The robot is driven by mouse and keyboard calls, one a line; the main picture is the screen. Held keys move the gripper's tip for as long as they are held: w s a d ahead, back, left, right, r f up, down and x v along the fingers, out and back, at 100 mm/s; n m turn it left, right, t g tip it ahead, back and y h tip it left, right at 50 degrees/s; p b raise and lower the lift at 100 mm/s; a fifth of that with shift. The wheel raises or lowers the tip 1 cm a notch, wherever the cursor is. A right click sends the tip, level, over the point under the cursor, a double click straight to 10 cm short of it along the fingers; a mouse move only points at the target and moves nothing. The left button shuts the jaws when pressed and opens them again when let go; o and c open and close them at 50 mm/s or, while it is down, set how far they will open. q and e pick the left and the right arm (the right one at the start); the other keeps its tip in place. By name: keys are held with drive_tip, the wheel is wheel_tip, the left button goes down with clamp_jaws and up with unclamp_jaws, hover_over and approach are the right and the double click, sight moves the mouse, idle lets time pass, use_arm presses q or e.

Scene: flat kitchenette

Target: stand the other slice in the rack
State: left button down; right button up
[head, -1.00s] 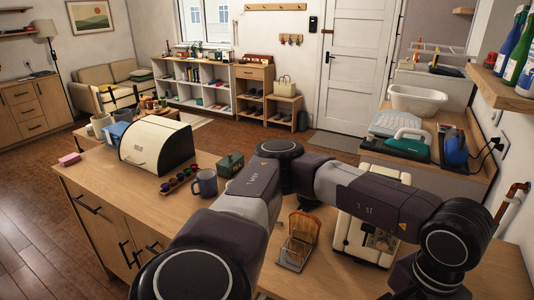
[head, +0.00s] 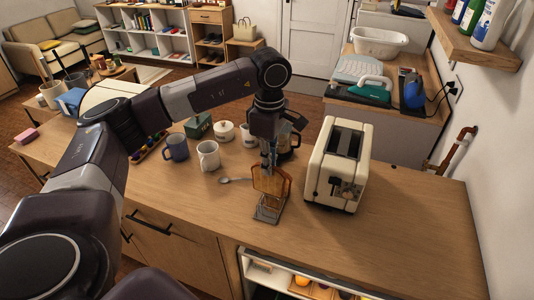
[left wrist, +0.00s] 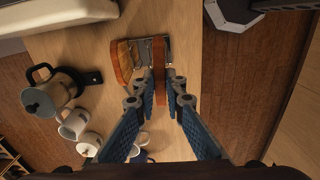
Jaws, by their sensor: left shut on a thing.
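The wire rack (head: 268,213) stands on the counter, left of the toaster. My left gripper (head: 268,160) points down above it and is shut on a brown bread slice (left wrist: 160,52), seen edge-on between the fingers in the left wrist view. Another slice (left wrist: 122,62) stands at the left end of the rack (left wrist: 142,60) in that view, apart from the held one. The held slice is over the other end of the rack; I cannot tell how deep it sits in a slot. In the head view the two slices overlap. My right gripper is not in view.
A cream toaster (head: 318,185) stands right of the rack. A white mug (head: 208,155), a blue mug (head: 176,148), a spoon (head: 235,180) and a coffee pot (left wrist: 45,98) lie or stand close by. The counter's right part is clear.

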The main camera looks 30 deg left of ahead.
sight(268, 183)
use_arm(q)
drive_tip(key=shift+w+a+n, duration=0.15)
drive_tip(key=shift+a+n, duration=0.1)
drive_tip(key=shift+n, duration=0.15)
drive_tip(key=shift+f+b, duration=0.45)
drive_tip(key=shift+f, duration=0.2)
drive_tip(key=shift+f+b, duration=0.4)
drive_tip(key=shift+f, duration=0.25)
wheel_tip(268, 183, down, 2)
drive_tip(key=shift+f+b, duration=0.1)
drive_tip(key=shift+b, duration=0.55)
drive_tip(key=shift+f+b, duration=1.25)
drive_tip(key=shift+f, duration=0.25)
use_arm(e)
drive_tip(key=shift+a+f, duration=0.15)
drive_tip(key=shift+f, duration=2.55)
use_arm(q)
drive_tip(key=c, duration=1.9)
unclamp_jaws()
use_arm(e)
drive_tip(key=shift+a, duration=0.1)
